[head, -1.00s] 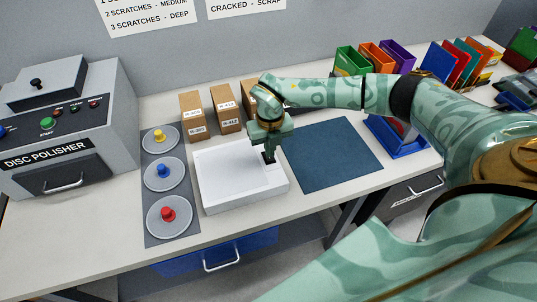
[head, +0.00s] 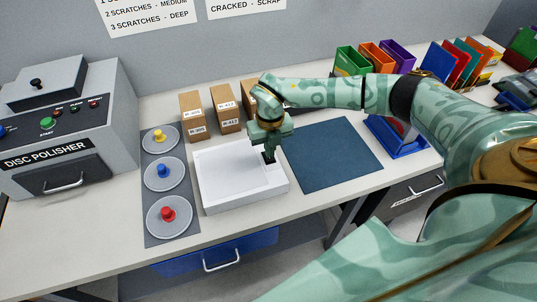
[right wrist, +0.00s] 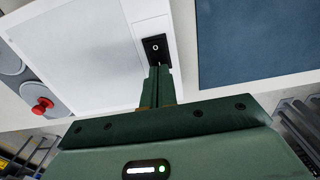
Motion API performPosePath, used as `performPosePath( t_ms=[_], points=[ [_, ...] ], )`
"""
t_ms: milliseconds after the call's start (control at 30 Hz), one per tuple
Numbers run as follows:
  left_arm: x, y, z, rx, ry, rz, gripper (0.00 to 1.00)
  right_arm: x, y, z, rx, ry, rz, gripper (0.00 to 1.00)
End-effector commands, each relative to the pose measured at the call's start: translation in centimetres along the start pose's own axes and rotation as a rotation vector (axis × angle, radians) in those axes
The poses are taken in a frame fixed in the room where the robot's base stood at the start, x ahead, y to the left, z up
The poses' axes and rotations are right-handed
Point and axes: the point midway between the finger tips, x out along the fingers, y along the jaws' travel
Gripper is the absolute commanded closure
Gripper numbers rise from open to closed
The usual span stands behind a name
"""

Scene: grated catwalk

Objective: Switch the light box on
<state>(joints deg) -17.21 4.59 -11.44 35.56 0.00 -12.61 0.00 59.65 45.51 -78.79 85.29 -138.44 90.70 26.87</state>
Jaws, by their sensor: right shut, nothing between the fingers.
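The light box (head: 238,205) is a low white box on the bench, with a pale flat panel on top. I cannot tell whether the panel is lit. In the right wrist view the light box (right wrist: 85,55) has a black rocker switch (right wrist: 155,46) on its strip beside the panel, with a white round mark at its far end. My right gripper (head: 269,158) is shut and empty, pointing down at the switch. Its fingertips (right wrist: 158,70) are at the near end of the switch and cover part of it; I cannot tell whether they touch. My left gripper is out of view.
A grey mat with discs having yellow, blue and red knobs (head: 168,214) lies left of the box. A dark blue mat (head: 332,155) lies right. Cardboard boxes (head: 193,115) stand behind.

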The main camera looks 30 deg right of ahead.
Motion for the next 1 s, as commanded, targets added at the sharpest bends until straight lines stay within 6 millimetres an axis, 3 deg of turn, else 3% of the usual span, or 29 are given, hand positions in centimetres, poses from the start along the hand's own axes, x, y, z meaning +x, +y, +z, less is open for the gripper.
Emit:
performPosePath(
  t_ms=[1000],
  points=[
    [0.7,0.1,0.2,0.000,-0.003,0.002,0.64,1.4,0.0,0.0,0.000,0.000,0.000,1.00]
  ],
)
